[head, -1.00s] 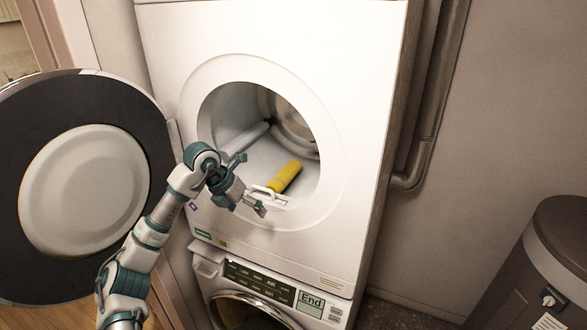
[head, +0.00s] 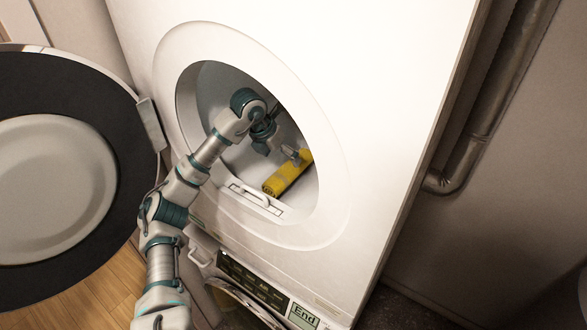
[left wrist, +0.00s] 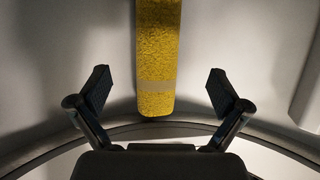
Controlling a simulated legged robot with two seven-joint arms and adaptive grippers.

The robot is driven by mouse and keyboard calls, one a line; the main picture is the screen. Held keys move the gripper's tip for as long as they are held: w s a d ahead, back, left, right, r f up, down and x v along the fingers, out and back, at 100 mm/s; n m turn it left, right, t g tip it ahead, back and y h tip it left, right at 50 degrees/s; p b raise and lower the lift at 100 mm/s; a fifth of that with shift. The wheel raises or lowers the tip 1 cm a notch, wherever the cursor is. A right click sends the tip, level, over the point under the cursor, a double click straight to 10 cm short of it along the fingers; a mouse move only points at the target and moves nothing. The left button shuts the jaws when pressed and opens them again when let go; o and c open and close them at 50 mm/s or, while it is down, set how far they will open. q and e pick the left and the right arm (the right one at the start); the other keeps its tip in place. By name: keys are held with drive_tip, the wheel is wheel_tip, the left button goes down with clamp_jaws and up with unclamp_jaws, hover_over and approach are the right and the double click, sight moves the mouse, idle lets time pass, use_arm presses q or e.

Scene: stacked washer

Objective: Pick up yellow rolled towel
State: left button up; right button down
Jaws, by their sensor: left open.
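A yellow rolled towel (head: 284,178) lies in the drum of the upper machine, near the front lip of its round opening. My left gripper (head: 284,150) is inside the opening, at the towel's far part, and covers a little of it in the head view. In the left wrist view the towel (left wrist: 158,60) runs down the middle with a pale band near its end. There the open fingers of the left gripper (left wrist: 158,90) stand apart on either side of the towel, with a gap on each side. My right gripper is not in view.
The open door (head: 60,180) hangs at the left, beside the arm. A lower machine with a control panel (head: 255,285) stands below. A pipe (head: 470,140) runs along the right wall.

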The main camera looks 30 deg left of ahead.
sight(286, 165)
use_arm(q)
drive_tip(key=x, duration=0.2)
drive_tip(key=shift+w+f, duration=0.25)
drive_tip(key=shift+f, duration=0.1)
drive_tip(key=f+p, duration=0.1)
drive_tip(key=w+f, duration=0.1)
drive_tip(key=shift+w+a+f+p, duration=0.15)
drive_tip(key=shift+f+p, duration=0.2)
drive_tip(key=shift+f, duration=0.05)
drive_tip(key=shift+p+x, duration=0.4)
drive_tip(key=shift+x, duration=0.75)
drive_tip(key=shift+f, duration=0.25)
drive_tip(key=shift+d+f, duration=0.1)
drive_tip(key=shift+d, duration=0.25)
drive_tip(key=shift+c, duration=0.5)
drive_tip(key=shift+a, duration=0.1)
drive_tip(key=c, duration=1.2)
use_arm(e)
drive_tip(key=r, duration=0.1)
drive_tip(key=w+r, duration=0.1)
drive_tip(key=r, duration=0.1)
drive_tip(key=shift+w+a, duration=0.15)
